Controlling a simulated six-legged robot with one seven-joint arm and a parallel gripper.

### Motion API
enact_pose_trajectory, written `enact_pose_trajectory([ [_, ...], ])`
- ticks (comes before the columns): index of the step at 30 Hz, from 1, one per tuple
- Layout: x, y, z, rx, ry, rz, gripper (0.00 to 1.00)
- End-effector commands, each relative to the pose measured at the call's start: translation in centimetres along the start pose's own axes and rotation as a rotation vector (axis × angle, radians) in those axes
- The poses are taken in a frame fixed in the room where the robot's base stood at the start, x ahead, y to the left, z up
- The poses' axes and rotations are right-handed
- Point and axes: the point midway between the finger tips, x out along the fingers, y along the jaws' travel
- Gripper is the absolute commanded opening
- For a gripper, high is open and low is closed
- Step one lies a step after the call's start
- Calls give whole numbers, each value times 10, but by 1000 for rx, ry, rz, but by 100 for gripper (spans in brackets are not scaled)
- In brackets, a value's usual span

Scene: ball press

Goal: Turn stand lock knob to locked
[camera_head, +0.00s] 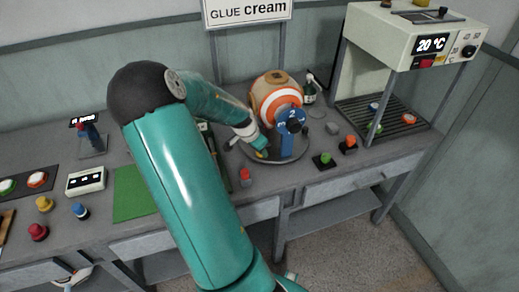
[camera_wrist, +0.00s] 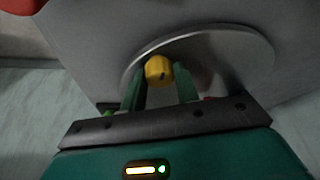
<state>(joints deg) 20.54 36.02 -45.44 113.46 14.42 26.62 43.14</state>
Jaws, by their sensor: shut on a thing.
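The stand is a round grey metal plate (camera_head: 297,158) on the bench, with a white and orange ball (camera_head: 268,98) and a blue numbered part on it. The plate's curved rim also shows in the wrist view (camera_wrist: 235,48). The stand lock knob (camera_wrist: 158,68) is small and yellow, with a dark mark on its face. My gripper (camera_wrist: 161,78) is shut on the knob, one green finger on each side. In the head view my gripper (camera_head: 260,150) is at the plate's front left. The knob cannot be made out clearly there, and I cannot tell its lock state.
A green button (camera_head: 324,160) and an orange button (camera_head: 348,143) stand right of the plate. A red button (camera_head: 245,177) is near the front edge. A machine reading 20 °C (camera_head: 432,44) stands at the right. A green mat (camera_head: 132,195) lies left of my arm.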

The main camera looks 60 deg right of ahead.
Motion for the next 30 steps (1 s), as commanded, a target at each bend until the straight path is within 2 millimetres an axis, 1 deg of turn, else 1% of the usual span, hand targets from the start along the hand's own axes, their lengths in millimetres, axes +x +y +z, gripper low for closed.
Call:
enact_pose_trajectory([
  [12, 0, 0, 0, 9, -1, 3, 8],
  [13, 0, 0, 0, 9, -1, 3, 36],
  [15, 0, 0, 0, 9, -1, 3, 50],
  [16, 0, 0, 0, 9, -1, 3, 52],
  [25, -2, 0, 0, 8, 0, 3, 52],
  [28, -9, -1, 0, 7, 0, 1, 52],
  [30, -19, -2, 0, 6, 0, -1, 52],
])
